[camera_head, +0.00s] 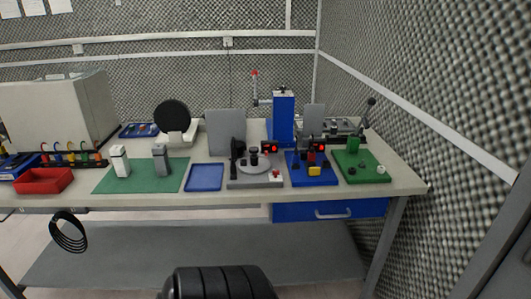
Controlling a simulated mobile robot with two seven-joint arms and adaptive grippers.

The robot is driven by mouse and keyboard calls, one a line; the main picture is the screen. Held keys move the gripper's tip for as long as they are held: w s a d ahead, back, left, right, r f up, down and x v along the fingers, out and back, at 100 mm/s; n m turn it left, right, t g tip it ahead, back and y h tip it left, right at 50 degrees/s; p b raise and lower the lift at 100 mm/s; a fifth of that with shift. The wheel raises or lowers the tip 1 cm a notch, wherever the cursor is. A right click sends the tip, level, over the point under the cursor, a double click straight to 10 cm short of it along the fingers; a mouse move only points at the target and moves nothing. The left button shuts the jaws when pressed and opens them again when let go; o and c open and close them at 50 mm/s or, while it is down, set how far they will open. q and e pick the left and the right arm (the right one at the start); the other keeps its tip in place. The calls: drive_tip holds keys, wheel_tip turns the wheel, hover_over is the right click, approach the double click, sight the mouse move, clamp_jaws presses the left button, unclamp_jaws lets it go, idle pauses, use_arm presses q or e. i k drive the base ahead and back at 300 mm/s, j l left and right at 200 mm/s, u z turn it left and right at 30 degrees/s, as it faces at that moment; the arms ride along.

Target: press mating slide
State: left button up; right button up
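Several small fixtures stand on the workbench; I cannot tell which one carries the mating slide. A blue-based fixture (299,181) holds a yellow block (314,171) and small black parts with a red light. A grey-based fixture (240,183) to its left has a round silver plate (259,167), black knobs and a red button (276,174). A green-based fixture (350,178) to its right has a green post (353,144) and small knobs. Behind them stands a tall blue column (284,118). Neither gripper is in view, and no fixture is touched.
A black ribbed cylindrical part fills the bottom middle. The workbench (410,187) also holds a blue tray (205,178), a green mat (141,184) with two small upright blocks, a red bin (44,180) and a beige box (60,110). Foam walls close the back and right.

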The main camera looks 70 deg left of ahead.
sight(311, 168)
drive_tip(key=l+u, duration=0.1)
drive_tip(key=u, duration=1.95)
drive_tip(key=k+j, duration=0.05)
